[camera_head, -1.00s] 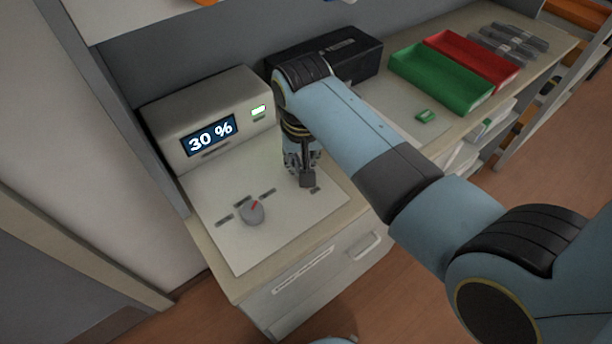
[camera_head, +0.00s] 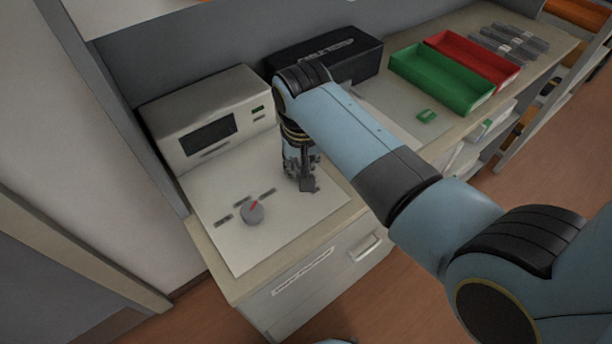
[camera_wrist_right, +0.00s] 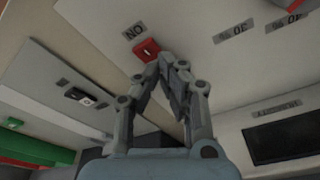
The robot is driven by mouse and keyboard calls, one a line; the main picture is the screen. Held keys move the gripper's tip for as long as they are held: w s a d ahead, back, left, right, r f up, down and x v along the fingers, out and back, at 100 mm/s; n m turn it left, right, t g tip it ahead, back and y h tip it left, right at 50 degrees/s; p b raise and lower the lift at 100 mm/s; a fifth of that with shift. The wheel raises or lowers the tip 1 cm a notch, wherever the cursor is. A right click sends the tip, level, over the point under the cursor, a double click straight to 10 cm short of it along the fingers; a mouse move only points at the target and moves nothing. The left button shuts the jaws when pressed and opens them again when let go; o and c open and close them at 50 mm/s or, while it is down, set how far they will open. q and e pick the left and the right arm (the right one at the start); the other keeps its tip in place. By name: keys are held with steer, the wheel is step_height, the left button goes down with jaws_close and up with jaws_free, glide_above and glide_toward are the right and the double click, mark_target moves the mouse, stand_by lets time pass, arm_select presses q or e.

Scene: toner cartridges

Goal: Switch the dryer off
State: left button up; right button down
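In the right wrist view a red switch (camera_wrist_right: 147,50) sits beside an "ON" label. My right gripper (camera_head: 309,182) points down over the panel's right part; in the right wrist view its fingertips (camera_wrist_right: 174,63) are together, close to the red switch. I cannot tell whether they touch it. My left gripper is not in view.
A black box (camera_head: 345,62) stands behind my right arm. A green tray (camera_head: 440,85) and a red tray (camera_head: 475,60) stand to the right, with a small green piece (camera_head: 427,116) in front. A drawer handle (camera_head: 366,246) sticks out below the counter.

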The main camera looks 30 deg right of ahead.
steer(key=shift+s+f, duration=0.1)
step_height(320, 180, up, 2)
steer(key=p, duration=0.2)
steer(key=shift+r+p, duration=0.2)
steer(key=shift+p, duration=0.2)
steer(key=shift+r, duration=2.3)
